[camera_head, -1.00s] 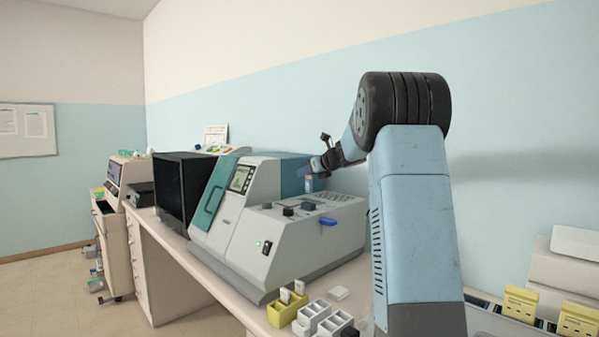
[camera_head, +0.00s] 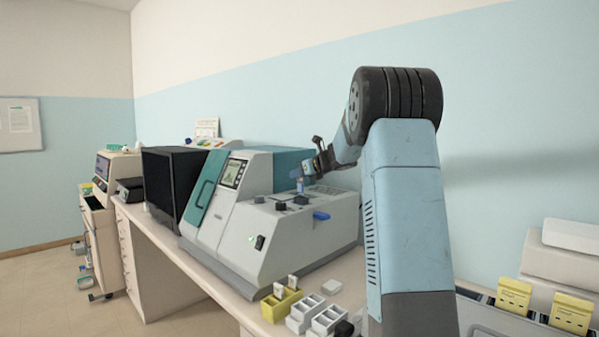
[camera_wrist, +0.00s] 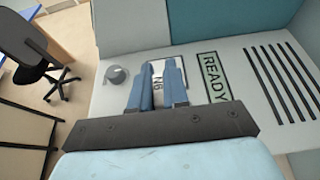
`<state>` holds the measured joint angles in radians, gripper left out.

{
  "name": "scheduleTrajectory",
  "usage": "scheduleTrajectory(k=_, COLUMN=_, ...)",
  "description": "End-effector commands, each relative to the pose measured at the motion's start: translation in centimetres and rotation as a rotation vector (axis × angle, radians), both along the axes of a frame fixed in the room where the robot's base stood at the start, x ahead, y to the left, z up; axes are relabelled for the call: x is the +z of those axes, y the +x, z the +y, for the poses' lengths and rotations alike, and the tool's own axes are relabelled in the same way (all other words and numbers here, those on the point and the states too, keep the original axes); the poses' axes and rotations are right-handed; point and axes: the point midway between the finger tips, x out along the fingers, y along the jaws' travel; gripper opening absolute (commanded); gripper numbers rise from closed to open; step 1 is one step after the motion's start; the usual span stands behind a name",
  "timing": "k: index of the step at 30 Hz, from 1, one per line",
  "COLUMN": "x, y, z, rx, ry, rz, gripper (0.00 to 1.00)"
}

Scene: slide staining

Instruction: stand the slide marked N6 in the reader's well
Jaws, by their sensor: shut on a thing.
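The slide marked N6 (camera_wrist: 158,84) is between the two blue fingers of my gripper (camera_wrist: 159,72) in the wrist view, its label showing sideways. My gripper (camera_head: 301,178) is shut on it. In the head view the slide (camera_head: 300,186) hangs upright below the fingers, over the top of the grey and teal reader (camera_head: 290,238). Its lower end is close to the reader's top, and I cannot tell whether it touches. The well's opening is hidden by the fingers and slide.
A READY plate (camera_wrist: 214,77), a grey knob (camera_wrist: 117,75) and dark vent slots (camera_wrist: 280,82) lie around the gripper on the reader's top. A yellow rack (camera_head: 280,304) with slides and white racks (camera_head: 316,314) stand on the bench in front. A black-screened unit (camera_head: 170,182) stands left.

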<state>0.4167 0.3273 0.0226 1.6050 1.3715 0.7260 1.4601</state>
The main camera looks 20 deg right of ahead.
Motion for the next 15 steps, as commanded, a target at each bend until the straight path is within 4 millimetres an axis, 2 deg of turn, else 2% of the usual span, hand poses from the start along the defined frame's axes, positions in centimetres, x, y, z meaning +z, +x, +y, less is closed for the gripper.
scheduleTrajectory(k=15, x=-2.6, y=0.0, z=0.0, rx=-0.001, ry=0.001, rz=0.002, gripper=0.00)
